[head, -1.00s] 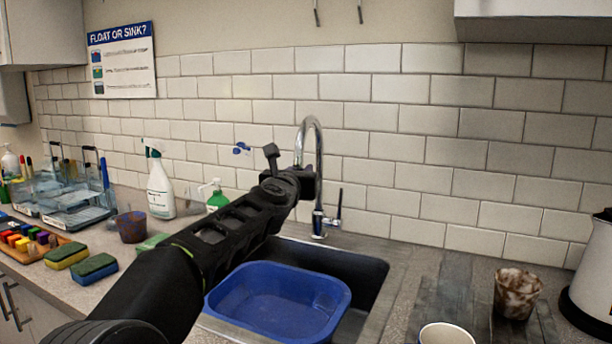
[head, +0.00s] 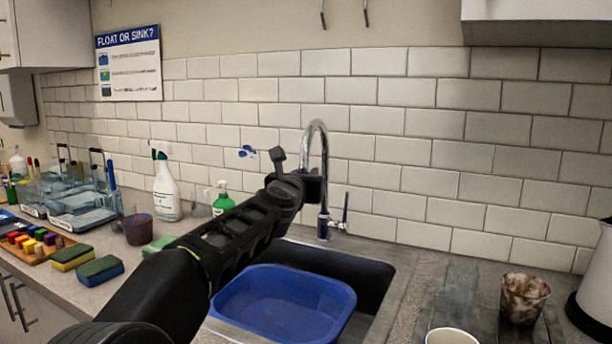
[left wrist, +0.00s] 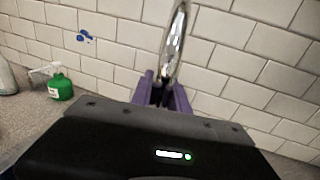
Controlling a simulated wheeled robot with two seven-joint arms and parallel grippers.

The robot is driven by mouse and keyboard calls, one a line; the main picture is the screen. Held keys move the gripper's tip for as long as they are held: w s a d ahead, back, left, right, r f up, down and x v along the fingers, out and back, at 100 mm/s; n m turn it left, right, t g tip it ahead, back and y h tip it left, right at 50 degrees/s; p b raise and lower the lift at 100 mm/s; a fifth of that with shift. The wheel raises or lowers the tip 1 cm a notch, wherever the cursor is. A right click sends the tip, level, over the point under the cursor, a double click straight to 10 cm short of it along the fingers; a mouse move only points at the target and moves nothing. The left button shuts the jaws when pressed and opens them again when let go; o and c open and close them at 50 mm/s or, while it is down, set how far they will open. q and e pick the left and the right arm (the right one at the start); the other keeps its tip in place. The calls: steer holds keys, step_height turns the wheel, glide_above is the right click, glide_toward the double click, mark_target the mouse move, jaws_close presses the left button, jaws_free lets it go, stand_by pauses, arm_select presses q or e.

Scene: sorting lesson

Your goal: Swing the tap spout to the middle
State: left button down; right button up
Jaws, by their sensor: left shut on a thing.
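The chrome tap (head: 323,200) stands upright behind the sink, its curved spout arching over toward my arm. My left gripper (head: 312,186) is at the hanging end of the spout, and my arm hides part of it. In the left wrist view the purple fingers (left wrist: 163,95) are closed around the lower end of the spout (left wrist: 174,50). The tap's lever (head: 344,212) is on the right of its base. My right gripper is not in view.
A blue basin (head: 283,305) sits in the dark sink below my arm. A spray bottle (head: 166,190) and a green bottle (head: 222,200) stand on the left. A brown-stained cup (head: 524,298), a pale cup (head: 451,337) and a kettle (head: 594,285) are on the right.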

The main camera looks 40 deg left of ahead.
arm_select(q)
steer(key=shift+r, duration=0.15)
steer(key=c, duration=1.3)
jaws_free()
steer(key=shift+v, duration=3.9)
